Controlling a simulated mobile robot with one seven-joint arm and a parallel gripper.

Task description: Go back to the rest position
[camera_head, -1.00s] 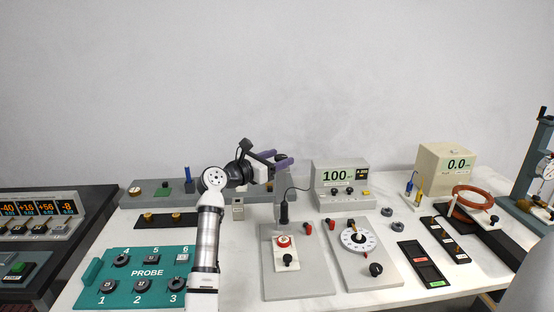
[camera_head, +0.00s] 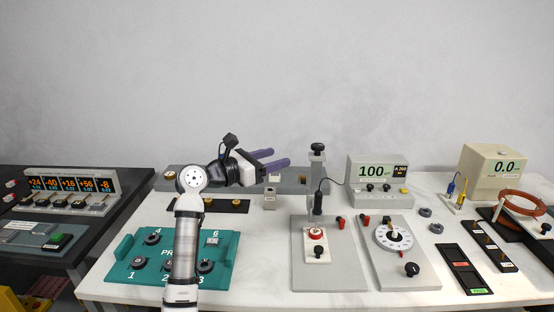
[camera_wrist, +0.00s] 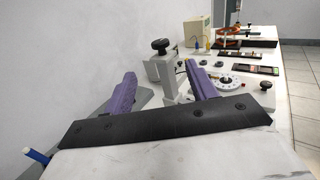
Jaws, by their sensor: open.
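My gripper (camera_head: 276,158) is raised above the back of the white table, left of the grey probe stand (camera_head: 316,180). Its two purple fingers are spread apart with nothing between them, and they point right. In the wrist view my gripper (camera_wrist: 163,88) also shows wide and empty, with the stand's black knob (camera_wrist: 161,45) beyond the fingers. My arm rises in front of the green PROBE board (camera_head: 128,262) and hides part of it.
A meter reading 100 (camera_head: 376,172) and a white dial (camera_head: 394,237) stand right of the stand. A cream meter reading 0.0 (camera_head: 482,165) is farther right. A dark side table with orange displays (camera_head: 70,185) is at left. The air above the table is free.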

